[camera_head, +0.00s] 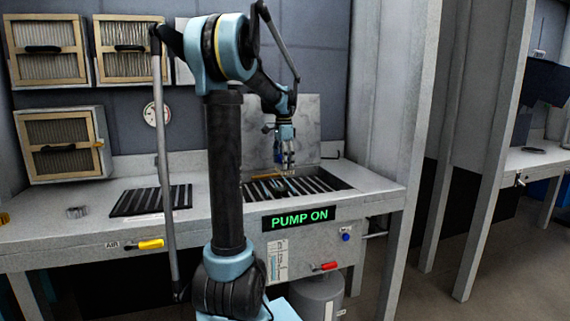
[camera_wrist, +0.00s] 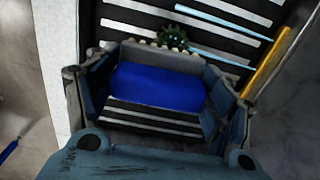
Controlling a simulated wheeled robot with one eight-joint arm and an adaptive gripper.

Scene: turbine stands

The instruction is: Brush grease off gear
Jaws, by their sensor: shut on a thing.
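In the wrist view, my gripper (camera_wrist: 158,95) is shut on a brush (camera_wrist: 155,88) with a blue body, and a pale toothed strip shows along its far edge. A small dark green gear (camera_wrist: 174,38) lies on the slatted grate (camera_wrist: 130,15) just beyond the brush. The wrist view does not settle whether brush and gear touch. In the head view, my gripper (camera_head: 285,158) points down over the slatted basin (camera_head: 318,181) of the bench. The gear is too small to make out there.
A yellow bar (camera_wrist: 268,65) and a light blue rod (camera_wrist: 222,40) lie by the gear. The sign (camera_head: 299,218) on the bench front reads PUMP ON. A red-handled valve (camera_head: 325,266) and a blue knob (camera_head: 346,237) sit below. A dark slatted mat (camera_head: 150,200) lies left.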

